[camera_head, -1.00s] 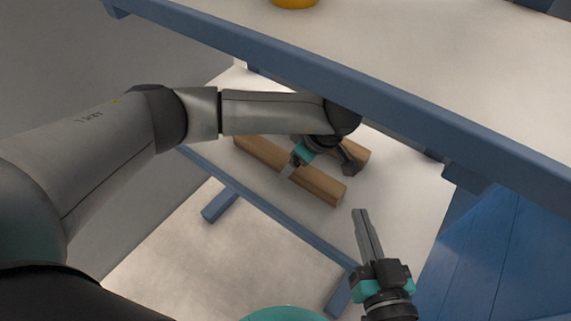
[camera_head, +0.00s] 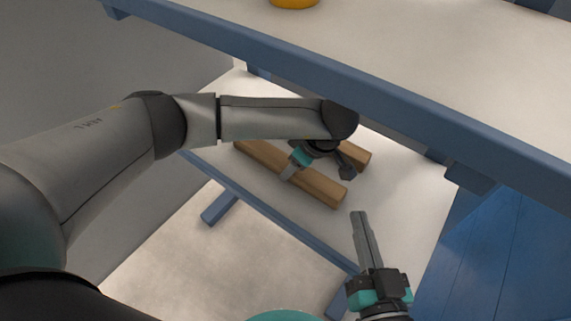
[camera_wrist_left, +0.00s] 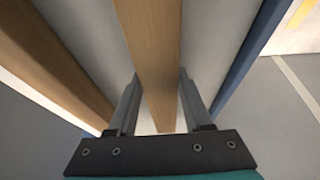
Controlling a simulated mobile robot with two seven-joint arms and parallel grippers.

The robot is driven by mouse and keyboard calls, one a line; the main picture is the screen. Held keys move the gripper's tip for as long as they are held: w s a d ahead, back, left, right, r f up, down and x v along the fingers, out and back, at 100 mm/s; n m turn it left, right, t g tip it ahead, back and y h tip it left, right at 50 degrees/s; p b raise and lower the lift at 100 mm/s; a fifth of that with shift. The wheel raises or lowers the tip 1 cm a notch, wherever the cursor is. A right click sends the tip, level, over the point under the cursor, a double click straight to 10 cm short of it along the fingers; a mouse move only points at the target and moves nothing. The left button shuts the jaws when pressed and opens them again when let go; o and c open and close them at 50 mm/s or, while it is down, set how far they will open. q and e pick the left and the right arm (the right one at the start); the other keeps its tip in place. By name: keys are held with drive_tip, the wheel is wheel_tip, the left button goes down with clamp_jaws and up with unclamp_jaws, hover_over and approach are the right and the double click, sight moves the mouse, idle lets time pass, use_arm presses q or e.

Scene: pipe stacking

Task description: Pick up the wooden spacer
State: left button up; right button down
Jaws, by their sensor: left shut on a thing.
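The wooden spacer (camera_head: 317,186) is a long brown beam lying on the lower shelf near its front edge. My left gripper (camera_head: 290,170) reaches down over it, with my forearm hiding part of the scene. In the left wrist view the spacer (camera_wrist_left: 155,35) runs between the two fingers of the left gripper (camera_wrist_left: 157,85), which is shut on it. I cannot tell whether it is clear of the shelf. My right gripper (camera_head: 358,213) is empty at the front right of the shelf. Its fingers overlap in this view, so its opening is unclear.
A second wooden beam (camera_head: 358,153) lies behind, roughly parallel; it also shows in the left wrist view (camera_wrist_left: 45,62). The upper tabletop's blue rail (camera_head: 265,60) overhangs the lower shelf (camera_head: 405,196). A blue rail (camera_head: 275,223) edges the shelf. An orange object (camera_head: 294,3) stands on top.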

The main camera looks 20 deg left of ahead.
use_arm(q)
clamp_jaws()
drive_tip(key=shift+r, duration=0.15)
idle(0.4)
